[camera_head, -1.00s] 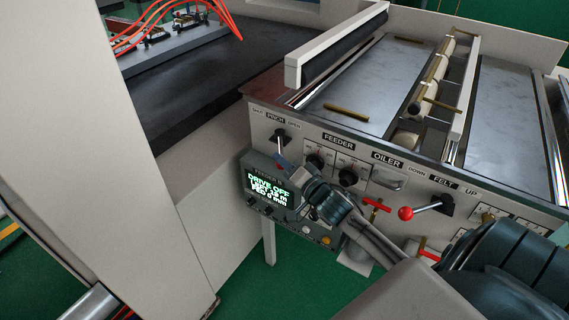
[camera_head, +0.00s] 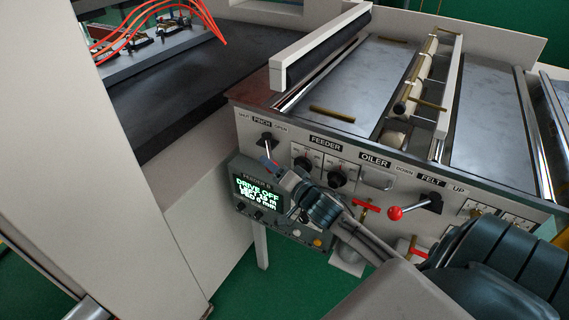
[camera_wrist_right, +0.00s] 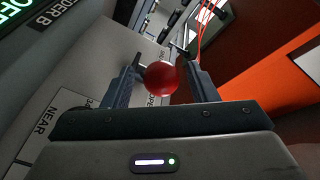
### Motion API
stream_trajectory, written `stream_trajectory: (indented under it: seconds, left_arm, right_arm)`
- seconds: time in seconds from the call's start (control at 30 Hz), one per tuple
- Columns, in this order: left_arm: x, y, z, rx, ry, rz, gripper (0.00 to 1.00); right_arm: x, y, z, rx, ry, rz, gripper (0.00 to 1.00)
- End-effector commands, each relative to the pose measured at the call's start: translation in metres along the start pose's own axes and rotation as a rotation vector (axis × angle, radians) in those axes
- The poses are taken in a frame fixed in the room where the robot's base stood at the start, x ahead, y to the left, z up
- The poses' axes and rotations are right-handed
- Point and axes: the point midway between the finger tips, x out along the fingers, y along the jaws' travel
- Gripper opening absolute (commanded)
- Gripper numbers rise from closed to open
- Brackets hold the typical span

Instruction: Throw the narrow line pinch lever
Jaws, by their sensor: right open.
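The pinch lever (camera_head: 267,147) stands out of the front panel under a label reading SHUT, PINCH, OPEN. Its stem points downward in the head view, and its end is largely hidden by my right gripper (camera_head: 275,170). In the right wrist view a red ball knob (camera_wrist_right: 161,78) sits between the two fingers of my right gripper (camera_wrist_right: 163,85). The fingers are open on either side of it, with a gap visible on the left; I cannot tell whether the right finger touches it. My left gripper is not in view.
Feeder knobs (camera_head: 336,179) and the oiler plate (camera_head: 377,178) are right of the lever. The felt lever (camera_head: 410,208) has a red ball. A display box (camera_head: 259,195) reading DRIVE OFF hangs close below my gripper. A pale cabinet wall (camera_head: 120,170) stands left.

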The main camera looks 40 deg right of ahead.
Motion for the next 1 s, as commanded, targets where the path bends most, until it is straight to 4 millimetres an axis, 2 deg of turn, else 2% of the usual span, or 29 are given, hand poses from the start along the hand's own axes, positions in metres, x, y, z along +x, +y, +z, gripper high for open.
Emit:
stream_trajectory:
  seconds: [0.7,1.0]
  left_arm:
    - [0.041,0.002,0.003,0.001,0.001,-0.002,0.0]
    - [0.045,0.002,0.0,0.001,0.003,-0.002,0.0]
  right_arm:
    - [-0.085,0.006,0.001,-0.007,-0.005,0.007,0.53]
    - [-0.102,0.004,-0.001,-0.001,-0.001,0.004,0.53]
